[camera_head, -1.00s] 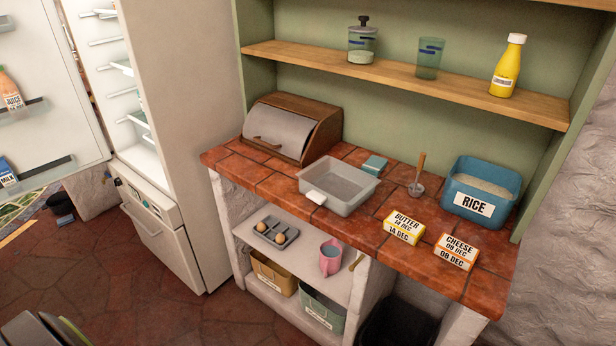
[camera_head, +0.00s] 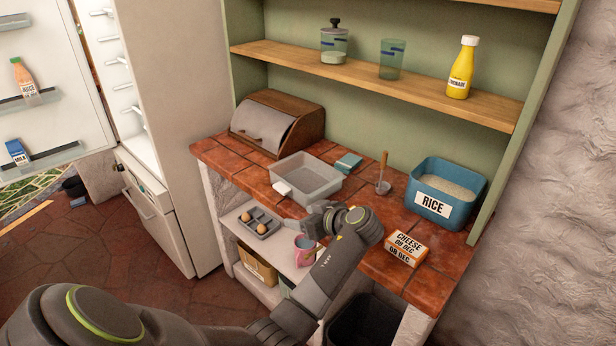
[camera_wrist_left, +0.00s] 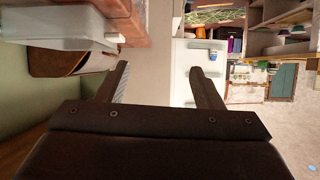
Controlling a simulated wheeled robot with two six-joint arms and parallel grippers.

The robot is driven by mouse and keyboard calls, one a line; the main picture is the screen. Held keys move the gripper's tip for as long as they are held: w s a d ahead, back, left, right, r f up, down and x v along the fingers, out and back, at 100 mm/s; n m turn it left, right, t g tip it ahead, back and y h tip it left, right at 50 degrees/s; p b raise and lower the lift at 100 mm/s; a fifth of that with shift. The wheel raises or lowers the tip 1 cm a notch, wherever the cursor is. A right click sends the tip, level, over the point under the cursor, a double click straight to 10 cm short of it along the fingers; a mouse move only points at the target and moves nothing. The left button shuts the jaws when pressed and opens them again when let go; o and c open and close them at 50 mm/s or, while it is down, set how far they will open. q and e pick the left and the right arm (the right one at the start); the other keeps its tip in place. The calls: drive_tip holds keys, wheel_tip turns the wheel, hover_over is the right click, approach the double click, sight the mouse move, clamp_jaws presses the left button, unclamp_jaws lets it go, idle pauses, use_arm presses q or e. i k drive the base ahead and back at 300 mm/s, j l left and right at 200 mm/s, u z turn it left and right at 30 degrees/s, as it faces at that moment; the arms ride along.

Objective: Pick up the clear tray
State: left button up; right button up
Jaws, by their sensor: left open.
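The clear tray (camera_head: 318,190) is a see-through grey, rectangular tray with a white tab on its near left side. It stands upright on the tiled counter and looks empty. In the left wrist view the tray (camera_wrist_left: 60,22) shows at the upper left, outside the fingers. My left gripper (camera_head: 300,213) is just in front of the tray, near the counter's front edge, and apart from it. In the left wrist view its two fingers (camera_wrist_left: 160,80) are spread with nothing between them. My right gripper is not in view.
A bread box (camera_head: 277,125) stands behind the tray at left. An egg tray (camera_head: 260,222) and pink mug (camera_head: 304,246) sit on the lower shelf.

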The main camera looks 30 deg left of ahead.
sight(305, 179)
drive_tip(key=i+j, duration=0.35)
drive_tip(key=i+j+z, duration=0.15)
drive_tip(key=j, duration=0.8)
drive_tip(key=k, duration=0.05)
